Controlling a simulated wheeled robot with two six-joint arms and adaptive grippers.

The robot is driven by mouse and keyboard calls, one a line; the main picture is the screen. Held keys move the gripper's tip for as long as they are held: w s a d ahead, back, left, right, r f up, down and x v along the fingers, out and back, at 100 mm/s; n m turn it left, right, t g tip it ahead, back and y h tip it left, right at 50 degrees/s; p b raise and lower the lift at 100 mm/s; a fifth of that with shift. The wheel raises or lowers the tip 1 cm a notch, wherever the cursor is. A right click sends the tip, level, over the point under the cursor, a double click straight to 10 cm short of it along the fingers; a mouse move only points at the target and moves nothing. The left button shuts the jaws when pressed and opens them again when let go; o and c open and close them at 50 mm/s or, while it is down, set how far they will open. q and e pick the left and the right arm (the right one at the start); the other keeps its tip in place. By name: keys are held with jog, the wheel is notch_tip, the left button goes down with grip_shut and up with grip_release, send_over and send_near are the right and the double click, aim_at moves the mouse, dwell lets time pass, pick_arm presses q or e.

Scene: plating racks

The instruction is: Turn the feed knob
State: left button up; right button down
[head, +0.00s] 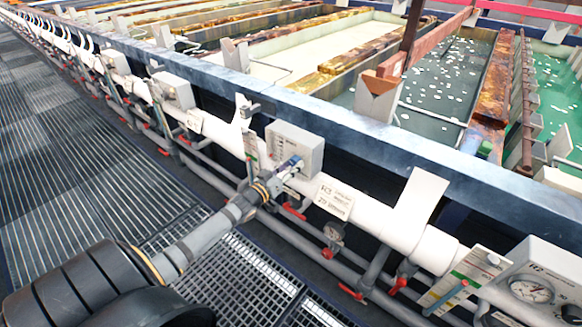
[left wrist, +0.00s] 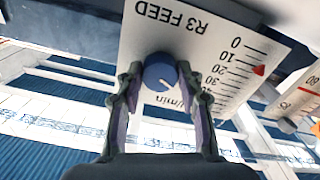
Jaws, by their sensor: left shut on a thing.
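The feed knob (left wrist: 160,72) is a round blue knob with a pale mark on its face. It sits on a white panel (left wrist: 185,40) printed "R3 FEED", which appears upside down or tilted in the left wrist view. A printed scale with a red pointer (left wrist: 259,70) is beside it, the pointer near the low numbers. My left gripper (left wrist: 160,78) is shut on the knob, one finger on each side. In the head view my left gripper (head: 290,168) reaches the grey box (head: 297,146) on the pipe; the knob is mostly hidden there. My right gripper is not in view.
A white pipe (head: 405,222) runs along the tank edge with gauges (head: 333,232), red-handled valves (head: 397,286) and other boxes. Behind the blue-grey rail (head: 355,125) are open tanks of liquid. Grated walkway (head: 75,170) lies at left. Another scale panel (left wrist: 300,100) is close by.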

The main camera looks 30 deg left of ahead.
pick_arm(q)
jog(key=shift+c, duration=1.2)
jog(key=shift+m, duration=0.3)
jog(key=m+p, duration=0.1)
jog(key=m, duration=0.2)
jog(key=shift+p, duration=0.3)
jog(key=shift+m+p, duration=0.45)
jog(key=shift+m, duration=0.75)
jog(key=o, duration=1.2)
